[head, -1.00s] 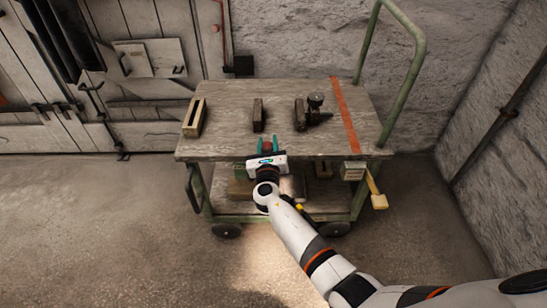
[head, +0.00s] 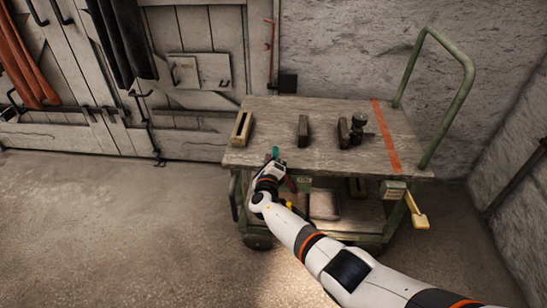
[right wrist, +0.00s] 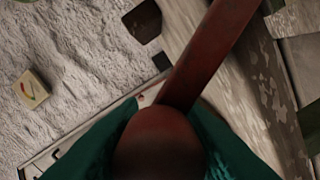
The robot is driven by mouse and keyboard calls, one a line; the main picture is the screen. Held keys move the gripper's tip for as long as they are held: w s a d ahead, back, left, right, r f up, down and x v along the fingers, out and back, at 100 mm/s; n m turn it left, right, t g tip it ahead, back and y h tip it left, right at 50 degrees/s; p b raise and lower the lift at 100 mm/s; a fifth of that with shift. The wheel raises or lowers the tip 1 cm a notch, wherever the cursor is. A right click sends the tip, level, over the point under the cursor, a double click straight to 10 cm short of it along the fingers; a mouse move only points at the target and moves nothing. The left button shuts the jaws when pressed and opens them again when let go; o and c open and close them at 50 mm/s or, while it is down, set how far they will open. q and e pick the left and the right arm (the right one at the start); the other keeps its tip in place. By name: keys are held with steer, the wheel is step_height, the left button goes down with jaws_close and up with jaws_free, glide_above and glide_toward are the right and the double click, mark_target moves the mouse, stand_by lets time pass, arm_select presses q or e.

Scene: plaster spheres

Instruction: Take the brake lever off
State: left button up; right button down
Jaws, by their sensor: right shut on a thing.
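The brake lever, a dull red bar with a rounded knob, fills the middle of the right wrist view (right wrist: 212,55). My right gripper (head: 273,158) has its teal fingers shut on the lever's knob, one finger on each side in the wrist view. In the head view this gripper is at the front left edge of the cart (head: 330,162), and it hides most of the lever. The lever's lower end and mounting cannot be made out. My left gripper is not in view.
On the cart top lie a wooden frame-like block (head: 242,127), a dark block (head: 303,131) and a dark tool (head: 357,128). An orange-red stripe (head: 386,137) crosses the right side.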

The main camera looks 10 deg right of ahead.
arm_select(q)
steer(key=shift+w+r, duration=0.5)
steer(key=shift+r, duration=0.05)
arm_select(e)
steer(key=shift+w+a+f+n, duration=0.1)
steer(key=shift+a+f+n, duration=0.2)
steer(key=shift+n, duration=0.1)
steer(key=c, duration=1.1)
jaws_free()
steer(key=shift+f, duration=0.1)
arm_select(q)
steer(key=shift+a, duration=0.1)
